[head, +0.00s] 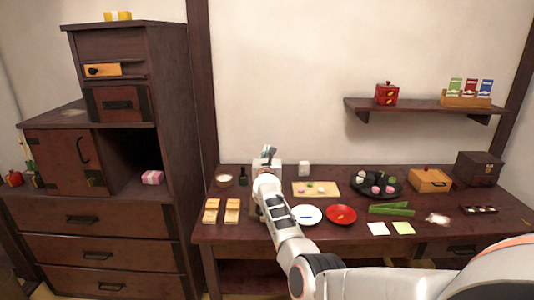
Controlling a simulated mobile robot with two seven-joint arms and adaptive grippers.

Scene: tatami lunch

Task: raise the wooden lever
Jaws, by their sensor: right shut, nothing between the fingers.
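My right arm reaches in from the lower right, and its right gripper (268,151) points up and away over the back left part of the dark table (330,248). The fingers look shut and empty. A white block-like thing (275,167) stands right behind this gripper and is mostly hidden by it. I cannot make out a wooden lever for certain; the hand and forearm cover that part of the table. I cannot tell whether the gripper touches anything. My left gripper is not in view.
Beside the arm are a white plate (306,215), a red plate (341,214) and wooden blocks (211,211). A black sweets tray (393,192) and a wooden box (429,180) stand farther right. A tall dark cabinet (90,219) is at left; a wall shelf (424,105) hangs above.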

